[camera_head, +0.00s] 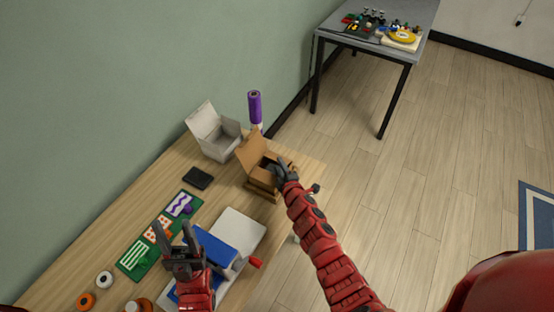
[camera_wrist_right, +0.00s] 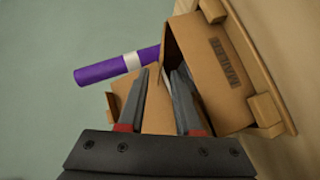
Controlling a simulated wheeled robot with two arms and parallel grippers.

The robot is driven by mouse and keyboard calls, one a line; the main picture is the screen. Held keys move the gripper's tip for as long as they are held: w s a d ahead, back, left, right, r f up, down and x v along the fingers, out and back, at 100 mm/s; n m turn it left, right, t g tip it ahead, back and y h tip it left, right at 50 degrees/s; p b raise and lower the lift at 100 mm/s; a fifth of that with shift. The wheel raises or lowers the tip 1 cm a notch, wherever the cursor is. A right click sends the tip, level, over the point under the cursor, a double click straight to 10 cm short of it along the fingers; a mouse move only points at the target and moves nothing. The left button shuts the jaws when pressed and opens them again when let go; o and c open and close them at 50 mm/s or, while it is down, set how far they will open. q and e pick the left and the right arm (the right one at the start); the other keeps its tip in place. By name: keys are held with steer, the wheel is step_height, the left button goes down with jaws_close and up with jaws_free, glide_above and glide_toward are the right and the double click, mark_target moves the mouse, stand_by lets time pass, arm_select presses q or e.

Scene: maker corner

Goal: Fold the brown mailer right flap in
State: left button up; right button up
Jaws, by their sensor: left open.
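The brown mailer (camera_head: 254,151) is an open cardboard box at the far end of the wooden table, its lid standing up at the back left. It also shows in the right wrist view (camera_wrist_right: 205,55), with a dark printed label on one panel. My right gripper (camera_head: 282,172) is at the mailer's right side, its fingers over the box. In the right wrist view its fingers (camera_wrist_right: 163,75) are apart, with brown cardboard visible between and behind them. I cannot tell whether they touch the right flap, which is partly hidden. My left gripper (camera_head: 174,232) is open and empty above the near table.
A white open box (camera_head: 219,145) and a purple roll (camera_head: 255,108) stand beyond the mailer. A black flat item (camera_head: 198,178), a green board (camera_head: 138,259) and a blue-and-white device (camera_head: 240,228) lie nearer. A grey table (camera_head: 345,39) stands apart at the back.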

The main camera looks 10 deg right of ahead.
steer(key=b+v, duration=0.2)
steer(key=v, duration=1.1)
